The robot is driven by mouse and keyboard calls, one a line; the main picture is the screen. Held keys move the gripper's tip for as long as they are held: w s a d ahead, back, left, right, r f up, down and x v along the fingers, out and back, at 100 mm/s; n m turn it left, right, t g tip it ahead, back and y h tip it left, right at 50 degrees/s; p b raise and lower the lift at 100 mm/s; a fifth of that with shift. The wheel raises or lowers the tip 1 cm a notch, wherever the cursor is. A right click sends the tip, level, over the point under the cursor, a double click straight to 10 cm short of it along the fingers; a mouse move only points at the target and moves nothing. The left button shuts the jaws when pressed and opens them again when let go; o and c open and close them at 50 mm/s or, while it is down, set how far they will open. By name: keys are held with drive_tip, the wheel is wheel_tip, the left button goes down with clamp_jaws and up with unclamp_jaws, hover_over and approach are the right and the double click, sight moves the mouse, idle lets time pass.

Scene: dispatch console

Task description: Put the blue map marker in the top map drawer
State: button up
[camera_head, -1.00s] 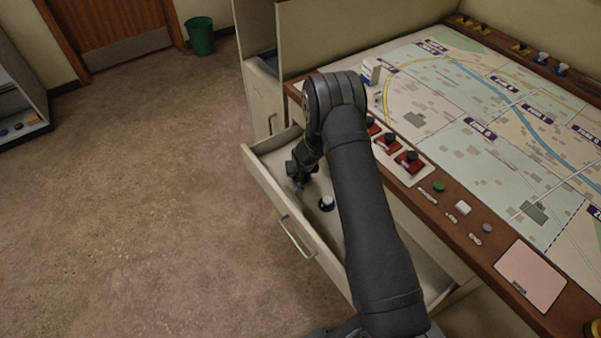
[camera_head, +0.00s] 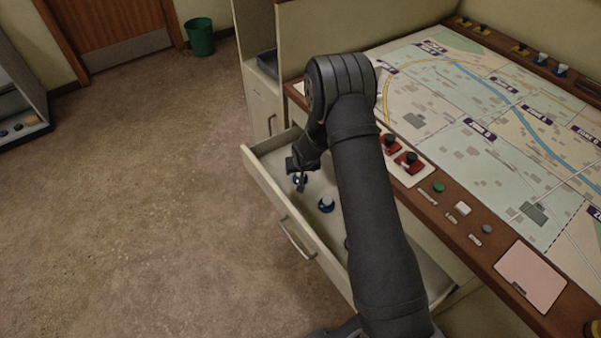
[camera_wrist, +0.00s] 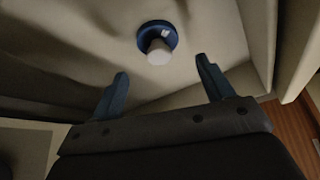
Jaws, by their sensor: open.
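The top map drawer (camera_head: 270,188) is pulled open under the map console. A blue map marker with a white knob (camera_wrist: 157,42) stands upright on the drawer floor in the wrist view, just beyond my fingertips and apart from them. It appears to be the blue and white piece (camera_head: 300,179) below my gripper in the head view, partly hidden by the fingers. My gripper (camera_wrist: 162,76) is open and empty, over the drawer.
A dark piece (camera_head: 347,243) shows partly beside my arm in the drawer. Red-based markers (camera_head: 408,160) stand on the console edge beside the map (camera_head: 440,130). My arm hides part of the drawer and console. The floor left of the drawer is clear.

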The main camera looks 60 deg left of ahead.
drive_tip(key=v, duration=0.6)
drive_tip(key=shift+r, duration=0.3)
drive_tip(key=shift+d, duration=0.15)
drive_tip(key=x, duration=1.2)
drive_tip(key=shift+f, duration=0.1)
drive_tip(key=shift+s+r, duration=0.1)
drive_tip(key=shift+r, duration=0.15)
